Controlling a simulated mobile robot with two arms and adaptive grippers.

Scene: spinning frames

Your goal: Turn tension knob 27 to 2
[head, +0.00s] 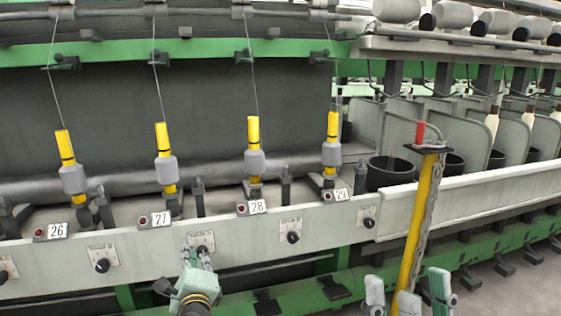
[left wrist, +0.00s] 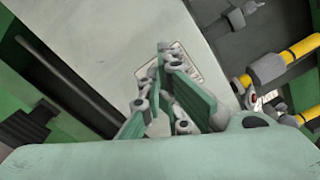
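A number plate reading 27 (head: 161,219) sits on the pale rail, beside a red button. Right of and below it is a dial plate (head: 199,238), whose knob is mostly hidden by my left gripper. My left gripper (head: 200,250) is right in front of that dial, fingers pointing at the rail. In the left wrist view its fingers (left wrist: 160,75) come close together at the tips over the marked plate (left wrist: 183,62). The knob between them is hidden, so I cannot tell whether they grip it, nor its setting. My right gripper (head: 407,292) is open and empty at bottom right.
Neighbouring black knobs (head: 102,265) and (head: 293,237) flank the dial on the rail. Yellow bobbins (head: 165,170) with threads stand behind it. A yellow post (head: 420,215) with a red top rises by my right gripper. Open floor lies at lower right.

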